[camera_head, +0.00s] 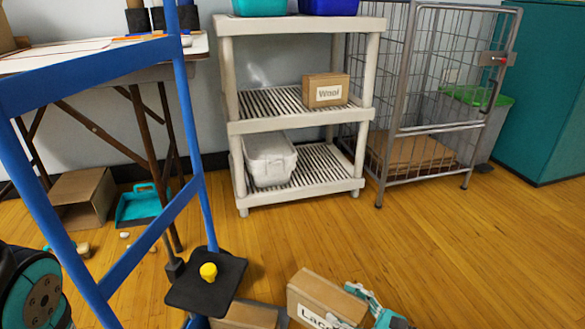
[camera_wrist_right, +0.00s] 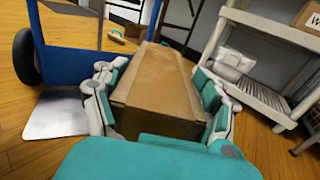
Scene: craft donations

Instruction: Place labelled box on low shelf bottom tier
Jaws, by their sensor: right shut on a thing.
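My right gripper (camera_head: 358,306) is shut on a brown cardboard box (camera_head: 318,291) at the bottom of the head view. Its label is partly covered and starts "Lac". In the right wrist view, the gripper's fingers (camera_wrist_right: 160,100) press on both sides of the box (camera_wrist_right: 157,80). The box is in front of the off-white low shelf (camera_head: 247,127), apart from it. The bottom tier (camera_head: 315,178) has a white bin (camera_head: 268,160) at its left and bare slats to its right. My left gripper is not in view.
A "Wool" box (camera_head: 326,90) sits on the middle tier. A blue-framed trolley (camera_head: 135,262) stands left, with a black plate (camera_head: 190,292) near its foot. Another carton (camera_head: 250,316) is at the bottom edge. A wire cage (camera_head: 440,100) stands right. Floor before the shelf is clear.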

